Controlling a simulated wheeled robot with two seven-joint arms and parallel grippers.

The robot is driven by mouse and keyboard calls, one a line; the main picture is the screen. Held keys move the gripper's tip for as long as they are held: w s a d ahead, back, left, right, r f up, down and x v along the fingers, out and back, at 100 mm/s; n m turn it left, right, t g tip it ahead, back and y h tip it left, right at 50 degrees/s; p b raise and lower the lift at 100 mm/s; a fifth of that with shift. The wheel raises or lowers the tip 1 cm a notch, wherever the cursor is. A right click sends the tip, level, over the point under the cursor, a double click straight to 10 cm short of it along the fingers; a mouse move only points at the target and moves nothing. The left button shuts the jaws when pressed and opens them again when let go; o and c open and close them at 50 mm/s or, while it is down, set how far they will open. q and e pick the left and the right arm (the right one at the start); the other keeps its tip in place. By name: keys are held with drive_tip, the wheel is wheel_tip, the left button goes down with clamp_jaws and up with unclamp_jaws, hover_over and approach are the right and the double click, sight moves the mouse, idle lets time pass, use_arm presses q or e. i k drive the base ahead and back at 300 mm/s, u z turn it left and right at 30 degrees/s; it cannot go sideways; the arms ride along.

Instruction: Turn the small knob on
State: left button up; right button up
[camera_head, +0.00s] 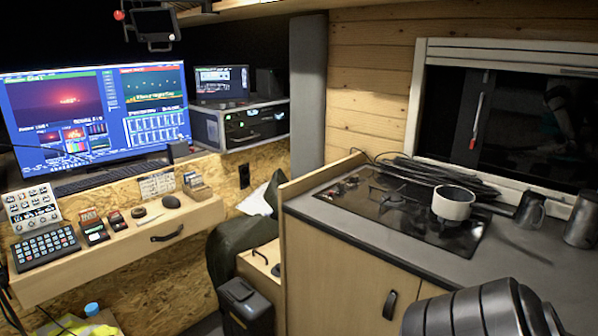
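A black cooktop (437,241) is set in the grey counter on the right side of the view. Several small dark knobs (350,181) sit in a group at its left end. They are too small for me to tell which way each is turned. A white pot (453,203) stands on the right part of the cooktop. A control panel with several small knobs (33,208) also stands on the wooden desk at the left. Neither of my grippers is in view. A black ribbed part of my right arm shows at the bottom right, in front of the counter.
A raised wooden panel edge (320,174) borders the counter's left side. A black bin (245,306) stands below, left of the cabinet.

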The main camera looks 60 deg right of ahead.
sight(341, 184)
drive_tip(key=i, duration=0.35)
drive_tip(key=z, duration=1.1)
